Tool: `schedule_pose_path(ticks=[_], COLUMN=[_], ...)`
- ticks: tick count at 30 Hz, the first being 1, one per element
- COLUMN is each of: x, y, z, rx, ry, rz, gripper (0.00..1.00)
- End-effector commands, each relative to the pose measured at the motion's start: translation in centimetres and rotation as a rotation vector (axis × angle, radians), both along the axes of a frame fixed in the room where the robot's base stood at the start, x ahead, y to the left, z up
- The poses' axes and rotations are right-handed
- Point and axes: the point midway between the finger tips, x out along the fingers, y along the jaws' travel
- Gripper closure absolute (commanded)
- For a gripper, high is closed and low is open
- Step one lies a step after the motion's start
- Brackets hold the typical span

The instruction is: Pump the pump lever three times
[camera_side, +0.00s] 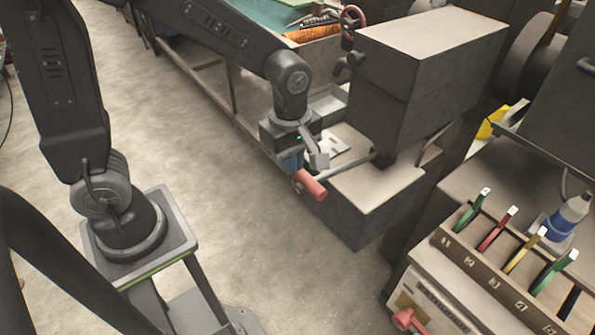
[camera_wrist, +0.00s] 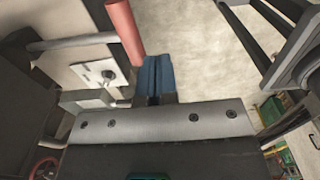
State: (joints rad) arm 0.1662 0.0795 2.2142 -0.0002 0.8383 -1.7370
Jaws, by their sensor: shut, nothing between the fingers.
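The pump lever is a grey rod with a red cylindrical handle (camera_side: 312,185), sticking out from a dark block-shaped machine (camera_side: 400,105) toward my arm. The handle also shows at the top of the wrist view (camera_wrist: 124,30), with the rod running left from it. My gripper (camera_side: 293,165) has blue fingers and is shut and empty. It is close beside the handle, on its upper-left side in the side view. In the wrist view the fingertips (camera_wrist: 152,62) are just right of the handle's lower end. I cannot tell whether they touch it. The handle hides part of the fingers in the side view.
The machine's grey-topped base (camera_side: 365,180) sits below the lever. A rack (camera_side: 485,270) with several coloured-handled tools and a bottle (camera_side: 566,216) stand at the right. A red knob (camera_side: 408,318) is at lower right. A workbench (camera_side: 225,75) is behind. Open concrete floor lies left and below.

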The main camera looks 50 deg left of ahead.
Motion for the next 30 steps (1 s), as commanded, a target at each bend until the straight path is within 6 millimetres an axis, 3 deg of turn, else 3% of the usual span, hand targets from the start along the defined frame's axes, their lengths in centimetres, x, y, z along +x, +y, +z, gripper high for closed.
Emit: schedule_pose_path(ticks=[6, 12, 23, 30], x=[3.2, 4.0, 4.0, 3.9], y=[0.0, 0.1, 0.1, 0.1], z=[6.1, 8.8, 8.8, 6.2], rx=[0.000, 0.002, 0.002, 0.003], ry=[0.001, 0.009, 0.010, 0.015], rz=[0.000, 0.000, 0.000, 0.000], gripper=[1.00, 1.00, 1.00, 1.00])
